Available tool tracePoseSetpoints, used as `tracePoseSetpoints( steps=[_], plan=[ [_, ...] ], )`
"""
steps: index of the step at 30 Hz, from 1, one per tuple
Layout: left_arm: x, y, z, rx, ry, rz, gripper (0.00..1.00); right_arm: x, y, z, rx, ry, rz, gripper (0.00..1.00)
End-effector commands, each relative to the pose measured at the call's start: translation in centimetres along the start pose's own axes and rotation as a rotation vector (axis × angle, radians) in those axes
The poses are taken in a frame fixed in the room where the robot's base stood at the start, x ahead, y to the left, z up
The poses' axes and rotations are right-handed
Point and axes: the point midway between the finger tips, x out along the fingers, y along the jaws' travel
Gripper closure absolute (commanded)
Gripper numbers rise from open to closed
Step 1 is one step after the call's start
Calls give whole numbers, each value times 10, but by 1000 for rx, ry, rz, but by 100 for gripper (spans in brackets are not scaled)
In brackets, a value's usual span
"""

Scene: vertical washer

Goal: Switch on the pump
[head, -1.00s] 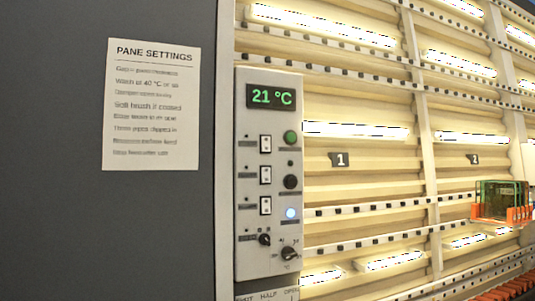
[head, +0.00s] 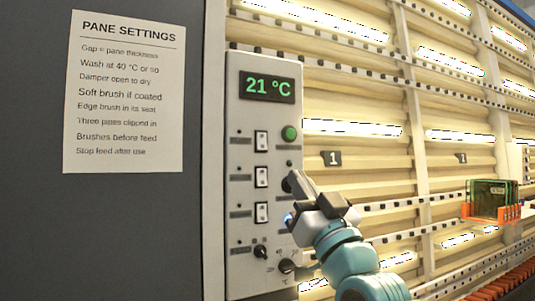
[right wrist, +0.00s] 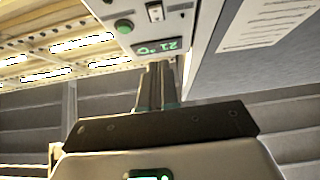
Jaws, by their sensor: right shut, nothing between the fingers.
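The pale control panel (head: 262,120) stands upright at the washer's left end. It carries a green 21 °C display (head: 271,88), three white rocker switches (head: 261,177) in a column, and a green button (head: 289,133). The labels are too small to read, so I cannot tell which control is the pump's. My right gripper (head: 294,184) is shut and empty in front of the panel's right side, right of the middle switch. It hides the black button and most of the blue light. In the right wrist view the panel (right wrist: 115,12) appears upside down beyond the shut fingers (right wrist: 156,88). My left gripper is not in view.
A PANE SETTINGS notice (head: 125,95) hangs on the dark wall to the left. Two small knobs (head: 287,266) sit low on the panel. Lit, ribbed washer bays marked 1 and 2 extend right. An orange rack with glass panes (head: 492,203) stands at far right.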

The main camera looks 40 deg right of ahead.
Motion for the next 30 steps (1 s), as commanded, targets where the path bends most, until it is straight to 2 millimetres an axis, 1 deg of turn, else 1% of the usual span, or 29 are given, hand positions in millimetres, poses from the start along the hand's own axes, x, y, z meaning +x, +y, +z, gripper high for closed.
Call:
tracePoseSetpoints(
  steps=[4,7,11,15,19,21,24,30],
  plan=[
    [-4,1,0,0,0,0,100,5,-1,0,1,-3,-1,100],
    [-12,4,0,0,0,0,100,19,-1,-1,2,-5,-1,100],
    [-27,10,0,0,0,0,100,47,-1,-2,1,-5,-1,100],
    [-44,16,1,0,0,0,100,80,-1,-1,1,-7,-2,100],
    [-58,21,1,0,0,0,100,107,-1,0,1,-7,-1,100],
    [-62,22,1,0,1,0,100,114,-1,11,0,-9,-1,100],
    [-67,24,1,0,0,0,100,123,-1,21,1,-7,-1,100],
    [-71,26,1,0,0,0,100,131,-1,32,2,-6,-1,100]
  ],
)
